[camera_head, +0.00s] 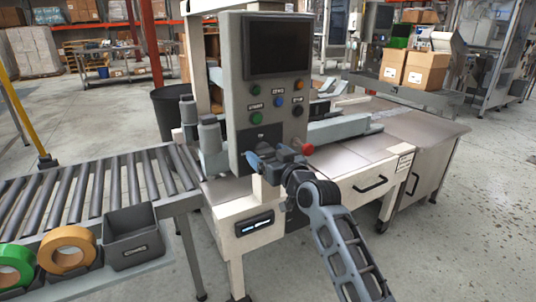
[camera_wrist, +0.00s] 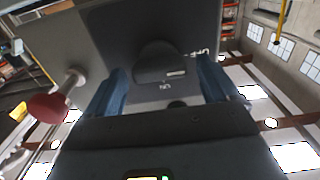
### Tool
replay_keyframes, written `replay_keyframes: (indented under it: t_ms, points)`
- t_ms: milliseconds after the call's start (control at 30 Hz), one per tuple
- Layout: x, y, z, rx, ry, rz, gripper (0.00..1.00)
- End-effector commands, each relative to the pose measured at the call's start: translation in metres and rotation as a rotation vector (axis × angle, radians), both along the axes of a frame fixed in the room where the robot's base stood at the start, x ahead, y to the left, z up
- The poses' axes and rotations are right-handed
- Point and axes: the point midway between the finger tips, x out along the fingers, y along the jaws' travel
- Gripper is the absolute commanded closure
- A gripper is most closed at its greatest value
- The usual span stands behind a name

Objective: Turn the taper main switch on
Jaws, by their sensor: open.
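The taper's grey control panel (camera_head: 237,100) stands upright on the machine, with a dark screen and several buttons. In the wrist view, a dark rotary main switch (camera_wrist: 158,62) sticks out from a dark plate with pale lettering. The white mark on its knob lies to the right of the knob's middle, near the lettering that seems to read OFF. My gripper (camera_head: 262,162) is at the panel's lower part and hides the switch in the head view. Its blue fingers (camera_wrist: 162,95) are open, one on each side of the knob, with visible gaps. Contact cannot be told.
A red mushroom-shaped button (camera_head: 307,149) sticks out at the panel's lower right, beside my gripper; it also shows in the wrist view (camera_wrist: 47,107). A roller conveyor (camera_head: 85,195) with tape rolls (camera_head: 67,250) and a grey bin (camera_head: 132,237) is at the left. Open floor lies at the right.

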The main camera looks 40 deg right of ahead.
Motion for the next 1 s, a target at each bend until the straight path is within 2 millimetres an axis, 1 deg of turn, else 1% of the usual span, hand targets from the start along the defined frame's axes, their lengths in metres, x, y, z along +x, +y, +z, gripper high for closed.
replay_keyframes:
  t_ms: [267, 833, 867, 1000]
  points:
    - [0.0020, -0.0004, -0.0002, 0.000, 0.000, 0.000, 0.13]
    - [0.0016, -0.0005, -0.0002, 0.000, 0.000, 0.000, 0.66]
    - [0.0016, -0.0005, -0.0002, 0.000, 0.000, 0.000, 0.69]
    - [0.0016, -0.0005, -0.0001, 0.005, -0.001, 0.000, 0.69]
